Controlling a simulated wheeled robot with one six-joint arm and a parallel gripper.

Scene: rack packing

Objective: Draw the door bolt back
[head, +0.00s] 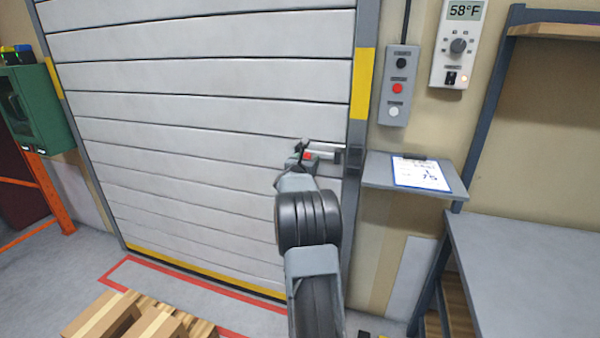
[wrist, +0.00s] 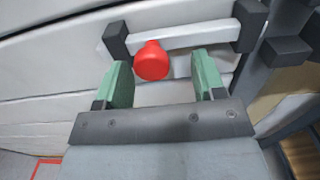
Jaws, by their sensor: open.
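The door bolt is a pale bar (wrist: 199,34) lying across the slatted door, carried in dark brackets (wrist: 117,40). Its red knob (wrist: 152,61) sticks out toward me between the two brackets. In the head view the bolt (head: 326,148) sits at the door's right edge, with the red knob (head: 309,156) partly behind my arm's end. My gripper (wrist: 165,75) is open, its two green fingers on either side of the knob. The knob is nearer the left finger. I cannot tell whether either finger touches it. In the head view my gripper (head: 302,158) is small and partly hidden.
The grey roller door (head: 200,110) fills the left and middle. A small shelf (head: 440,188) with a clipboard (head: 421,174) juts out right of the bolt. A button box (head: 398,88) hangs above. A pallet (head: 135,318) stands on the floor at lower left.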

